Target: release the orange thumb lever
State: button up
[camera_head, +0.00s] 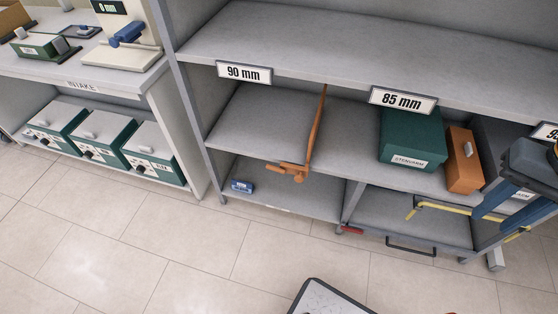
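An orange lever-like part (292,171) sits at the front edge of the middle shelf. A thin orange upright (317,125) rises from it toward the shelf above. I take this part for the thumb lever, though its details are too small to be sure. My gripper (508,208) is at the far right, partly cut off by the frame edge. Its two blue fingers are apart, with a white label partly visible between them. The gripper is well to the right of the orange lever and not touching it.
A green box (411,138) and an orange box (464,161) stand on the middle shelf. A yellow bar (450,210) and a black handle (411,246) are lower right. A small blue item (242,186) lies on the bottom shelf. The floor in front is mostly clear.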

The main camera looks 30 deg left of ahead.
aim_at(272, 167)
jog(key=u, duration=2.8)
jog(key=i, duration=0.9)
jog(key=z, duration=1.75)
